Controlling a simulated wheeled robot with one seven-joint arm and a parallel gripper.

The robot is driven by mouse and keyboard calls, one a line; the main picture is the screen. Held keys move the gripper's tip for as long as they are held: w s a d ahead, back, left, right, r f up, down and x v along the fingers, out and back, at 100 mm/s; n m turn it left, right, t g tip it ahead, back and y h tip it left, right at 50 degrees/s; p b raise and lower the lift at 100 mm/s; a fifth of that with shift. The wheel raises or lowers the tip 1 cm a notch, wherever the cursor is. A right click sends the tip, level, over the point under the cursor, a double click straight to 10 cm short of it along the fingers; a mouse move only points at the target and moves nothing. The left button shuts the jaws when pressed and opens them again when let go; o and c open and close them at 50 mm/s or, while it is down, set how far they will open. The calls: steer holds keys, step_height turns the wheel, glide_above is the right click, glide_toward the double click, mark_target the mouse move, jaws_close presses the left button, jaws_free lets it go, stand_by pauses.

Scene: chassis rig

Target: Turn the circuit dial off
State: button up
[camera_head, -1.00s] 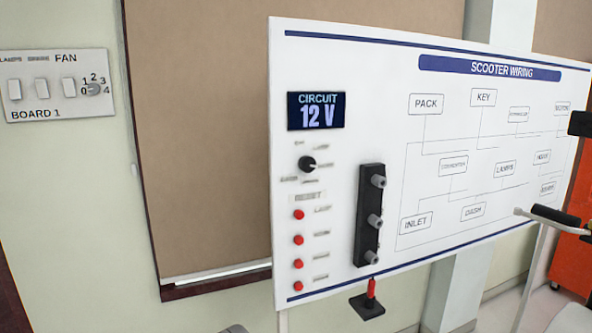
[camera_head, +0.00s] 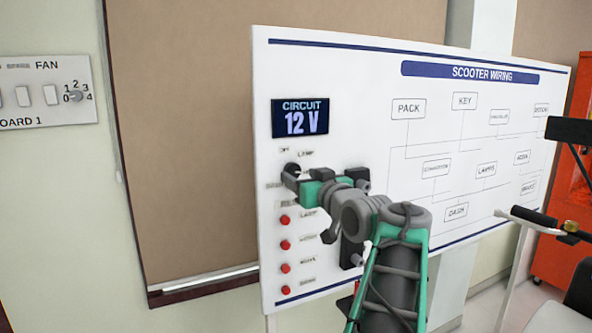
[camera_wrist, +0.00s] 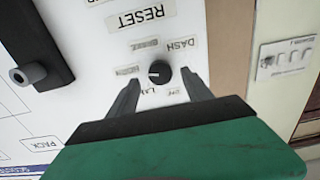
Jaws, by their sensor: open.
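The circuit dial (camera_head: 292,168) is a small round black knob on the white board (camera_head: 262,110), under a display (camera_head: 300,118) reading "CIRCUIT 12 V". My gripper (camera_head: 286,182) is at the dial and partly covers it in the head view. In the wrist view, which is upside down, the black dial (camera_wrist: 160,72) sits between the tips of my open gripper (camera_wrist: 159,78), with a gap visible on each side. A pale mark on the dial points left in that view. Labels surround the dial; one looks like OFF, others read LAM… and DASH.
Red buttons (camera_head: 285,244) run in a column below the dial. A black terminal block (camera_head: 350,252) stands right of them, partly behind my arm. A switch board (camera_head: 50,95) marked FAN hangs at the far left. A handlebar (camera_head: 535,217) juts in at the right.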

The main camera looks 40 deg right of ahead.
mark_target(294, 172)
steer(key=shift+p+x, duration=0.3)
steer(key=shift+x, duration=1.25)
steer(key=shift+c, duration=0.5)
jaws_close()
